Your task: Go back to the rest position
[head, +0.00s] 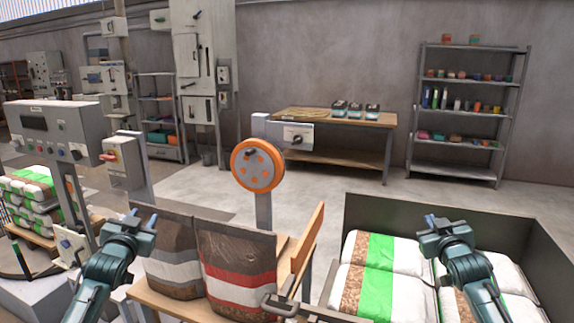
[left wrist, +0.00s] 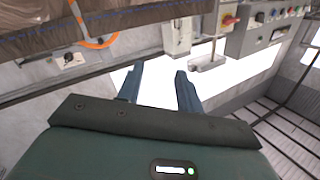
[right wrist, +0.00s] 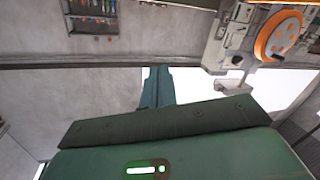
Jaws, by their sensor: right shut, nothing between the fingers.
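My left gripper (head: 143,218) is raised at the left of the head view, in front of the grey control post and left of the two bags. In the left wrist view its two fingers (left wrist: 160,85) stand apart with nothing between them. My right gripper (head: 434,222) is raised over the bin of white and green bags at the right. In the right wrist view its fingers (right wrist: 157,85) are together and hold nothing. Both grippers are apart from everything around them.
Two brown bags (head: 236,260) stand on a wooden surface between my arms. An orange disc (head: 257,165) on a post stands behind them. A grey-walled bin (head: 385,212) holds white and green bags. A control panel (head: 55,127) is at the left; a workbench (head: 345,116) and shelf (head: 463,112) stand behind.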

